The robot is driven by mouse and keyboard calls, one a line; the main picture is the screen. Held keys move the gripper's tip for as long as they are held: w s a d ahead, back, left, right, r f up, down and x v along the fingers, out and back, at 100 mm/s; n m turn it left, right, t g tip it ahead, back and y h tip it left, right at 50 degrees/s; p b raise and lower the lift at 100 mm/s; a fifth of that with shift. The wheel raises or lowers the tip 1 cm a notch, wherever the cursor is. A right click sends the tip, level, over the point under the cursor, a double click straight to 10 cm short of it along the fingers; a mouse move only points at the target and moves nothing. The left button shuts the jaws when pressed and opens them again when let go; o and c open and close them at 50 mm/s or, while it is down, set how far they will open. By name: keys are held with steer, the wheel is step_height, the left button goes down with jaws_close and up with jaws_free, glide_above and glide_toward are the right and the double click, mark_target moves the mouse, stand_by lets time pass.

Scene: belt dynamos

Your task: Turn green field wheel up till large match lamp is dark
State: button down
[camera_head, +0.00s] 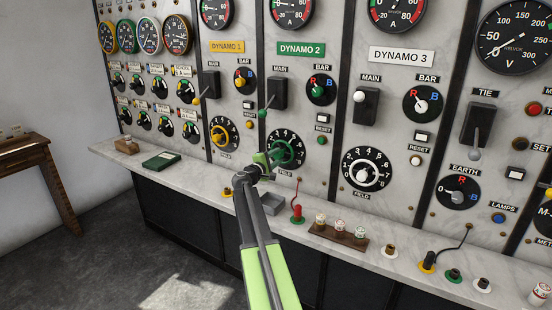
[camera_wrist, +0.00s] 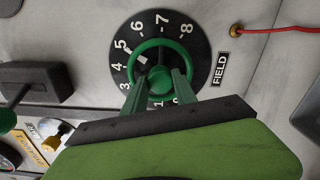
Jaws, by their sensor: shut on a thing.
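The green field wheel (camera_head: 292,153) sits on a black numbered dial low on the Dynamo 2 panel. In the wrist view the green wheel (camera_wrist: 160,44) shows a white mark near 4 to 5 on the dial. My gripper (camera_head: 271,158) reaches the left side of the wheel. The large match lamp cannot be made out for certain; a panel at the right edge is cut off, with a dark round piece (camera_head: 546,213) partly in view.
The yellow field wheel (camera_head: 223,134) is to the left and the white field wheel (camera_head: 367,170) to the right. Below lies a marble ledge (camera_head: 205,175) with a grey tray (camera_head: 271,205), a red plug (camera_head: 297,213) on a cord and a wooden fuse rack (camera_head: 338,236).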

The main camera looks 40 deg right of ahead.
stand_by(0.4)
steer(key=c, duration=1)
jaws_free()
steer(key=v, duration=1.7)
steer(key=shift+a, duration=0.2)
